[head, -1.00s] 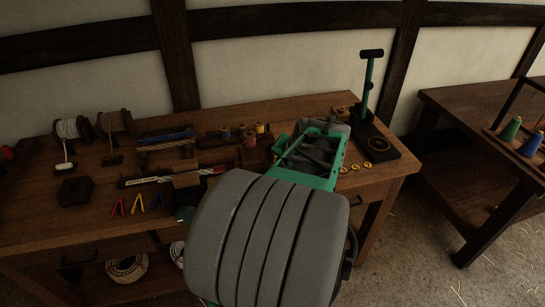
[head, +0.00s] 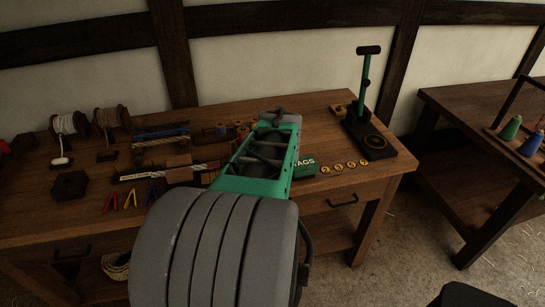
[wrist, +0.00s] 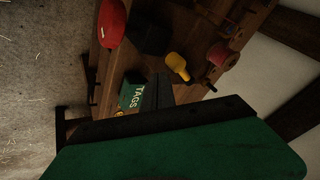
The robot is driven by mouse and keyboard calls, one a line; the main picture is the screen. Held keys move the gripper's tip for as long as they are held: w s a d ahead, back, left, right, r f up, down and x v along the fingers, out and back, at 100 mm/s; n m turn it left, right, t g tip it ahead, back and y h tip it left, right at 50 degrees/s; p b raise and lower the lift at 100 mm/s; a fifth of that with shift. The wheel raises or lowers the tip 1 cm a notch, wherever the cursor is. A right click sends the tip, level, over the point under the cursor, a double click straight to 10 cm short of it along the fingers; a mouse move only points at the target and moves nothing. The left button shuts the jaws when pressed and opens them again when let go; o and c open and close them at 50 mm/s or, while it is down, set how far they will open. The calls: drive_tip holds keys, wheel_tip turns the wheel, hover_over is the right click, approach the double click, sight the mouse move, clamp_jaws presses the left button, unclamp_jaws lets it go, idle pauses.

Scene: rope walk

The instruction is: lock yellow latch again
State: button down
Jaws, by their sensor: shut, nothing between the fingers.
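My gripper (wrist: 157,92) is shut and empty. In the wrist view its dark fingers meet above the bench, beside the green TAGS box. A yellow rounded piece with a narrow neck (wrist: 177,63) lies just beyond the fingertips, apart from them; I cannot tell whether it is the yellow latch or how it is set. In the head view my arm and the green gripper body (head: 262,160) hide the middle of the bench, and no latch can be made out there.
The TAGS box (head: 305,167) stands near several yellow discs (head: 344,167). A green-handled press (head: 366,90) rises at the bench's right end. The wrist view shows a red rounded object (wrist: 112,22) and a black block (wrist: 152,35). Coloured V-shaped clips (head: 131,199) lie at left.

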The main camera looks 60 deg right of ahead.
drive_tip(key=shift+s, duration=0.1)
drive_tip(key=s+a+f+b+v, duration=0.1)
drive_tip(key=v, duration=1.1)
drive_tip(key=shift+s+a+f, duration=0.15)
drive_tip(key=shift+s+a, duration=0.05)
drive_tip(key=shift+a, duration=0.05)
